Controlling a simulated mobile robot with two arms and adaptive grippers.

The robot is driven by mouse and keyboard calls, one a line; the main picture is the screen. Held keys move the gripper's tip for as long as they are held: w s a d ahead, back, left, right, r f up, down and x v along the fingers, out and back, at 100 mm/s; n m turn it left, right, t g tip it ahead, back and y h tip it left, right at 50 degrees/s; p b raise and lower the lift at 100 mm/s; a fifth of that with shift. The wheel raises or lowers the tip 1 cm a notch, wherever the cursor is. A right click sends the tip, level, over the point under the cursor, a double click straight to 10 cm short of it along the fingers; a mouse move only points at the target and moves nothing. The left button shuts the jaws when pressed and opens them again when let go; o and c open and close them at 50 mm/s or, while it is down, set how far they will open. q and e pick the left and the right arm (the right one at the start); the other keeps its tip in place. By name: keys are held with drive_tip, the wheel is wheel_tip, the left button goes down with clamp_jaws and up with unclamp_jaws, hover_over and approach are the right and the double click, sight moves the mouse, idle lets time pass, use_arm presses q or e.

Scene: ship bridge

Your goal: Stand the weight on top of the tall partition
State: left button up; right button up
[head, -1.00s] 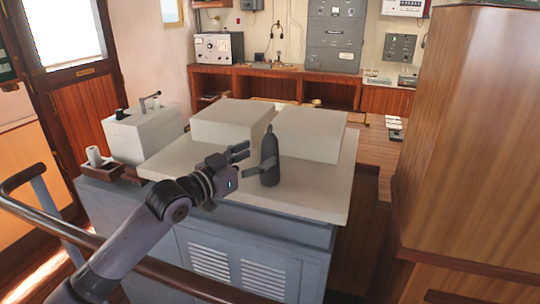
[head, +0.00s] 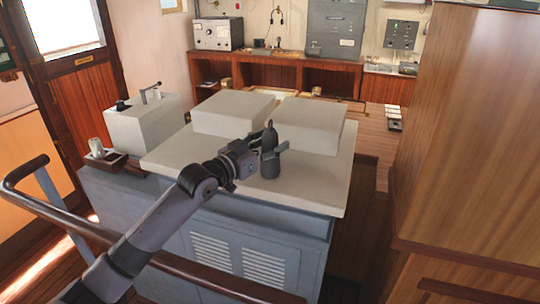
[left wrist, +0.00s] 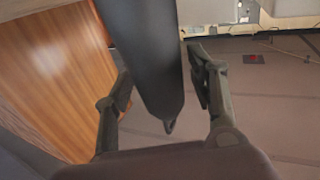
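The weight (head: 269,168) is a dark grey bottle-shaped body with a small loop on top. It stands upright on the pale top of the grey console, in front of two pale raised blocks. My left gripper (head: 272,145) reaches it from the left, with its fingers on either side of it. In the left wrist view the weight (left wrist: 150,60) lies between the two spread fingers (left wrist: 160,90), with gaps visible at the sides. A tall wood-panelled partition (head: 470,130) stands at the right; its top surface is barely in view. My right gripper is not in view.
The grey console (head: 180,157) fills the middle. A pale box with a lever (head: 140,125) stands at its left. A brown handrail (head: 170,262) runs in front, under my left arm. Wooden desks (head: 290,85) with equipment line the back wall.

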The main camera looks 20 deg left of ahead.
use_arm(q)
clamp_jaws()
idle(0.4)
drive_tip(key=shift+w+r, duration=0.1)
drive_tip(key=shift+r, duration=0.2)
